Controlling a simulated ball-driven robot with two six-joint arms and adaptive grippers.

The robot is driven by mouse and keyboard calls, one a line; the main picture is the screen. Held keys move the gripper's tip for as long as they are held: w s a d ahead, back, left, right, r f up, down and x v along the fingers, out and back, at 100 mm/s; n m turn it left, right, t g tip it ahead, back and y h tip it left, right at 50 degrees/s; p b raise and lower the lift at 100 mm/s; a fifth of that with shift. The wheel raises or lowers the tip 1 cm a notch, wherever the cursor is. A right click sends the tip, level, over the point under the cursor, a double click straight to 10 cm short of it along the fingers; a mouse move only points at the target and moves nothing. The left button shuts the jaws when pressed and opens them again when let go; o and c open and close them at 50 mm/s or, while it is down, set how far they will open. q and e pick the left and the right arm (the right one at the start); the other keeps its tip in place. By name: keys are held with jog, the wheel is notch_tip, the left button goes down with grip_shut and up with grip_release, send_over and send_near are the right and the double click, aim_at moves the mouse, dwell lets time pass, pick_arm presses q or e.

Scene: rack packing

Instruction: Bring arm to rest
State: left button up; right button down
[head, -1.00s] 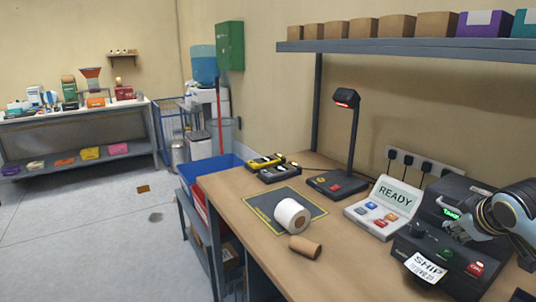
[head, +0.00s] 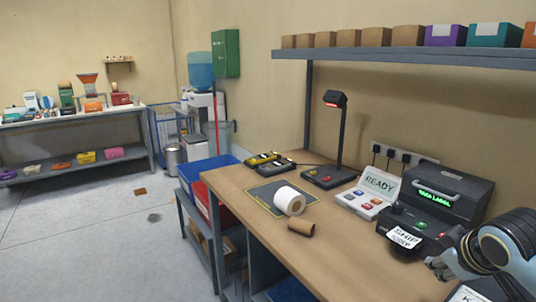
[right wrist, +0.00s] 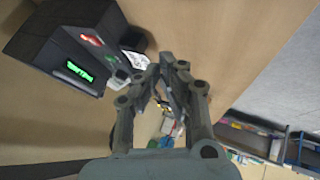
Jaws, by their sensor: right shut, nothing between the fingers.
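My right gripper (head: 440,268) is at the lower right of the head view, in front of the black label printer (head: 470,188) and apart from it. It is shut and empty; its fingers (right wrist: 167,72) show close together in the right wrist view. The printer's green display is lit, and a white SHIP label (head: 404,238) hangs at its front. The printer (right wrist: 65,45) also shows at upper left in the right wrist view. My left gripper is not in view.
A READY console (head: 368,195) and a scanner stand (head: 332,178) are behind. A shelf (head: 400,57) with boxes hangs above. The bench's front middle is clear.

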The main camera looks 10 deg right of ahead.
jog(key=s+a+r+m+g+y, duration=0.15)
jog(key=s+a, duration=0.45)
jog(key=s, duration=0.6)
jog(key=s+a+m+g, duration=0.2)
jog(key=s+a, duration=0.4)
jog(key=s, duration=0.6)
jog(key=s+d+f+g+b, duration=0.15)
jog(key=f+b, duration=0.35)
jog(key=f, duration=1.3)
jog(key=s+d+f+b, duration=0.15)
jog(key=f+b, duration=0.35)
jog(key=f, duration=1.4)
pick_arm(q)
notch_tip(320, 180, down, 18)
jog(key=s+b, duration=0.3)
jog(key=b, duration=0.4)
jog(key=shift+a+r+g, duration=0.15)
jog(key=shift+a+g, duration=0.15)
pick_arm(e)
jog(key=s+f+g, duration=0.1)
jog(key=s+f, duration=1.7)
jog(key=f, duration=0.4)
jog(key=shift+s+d+f, duration=0.15)
jog(key=shift+d+f, duration=0.1)
jog(key=shift+f, duration=0.1)
pick_arm(q)
jog(key=shift+b, duration=0.3)
pick_arm(e)
jog(key=shift+m+g, duration=0.25)
jog(key=shift+g, duration=0.05)
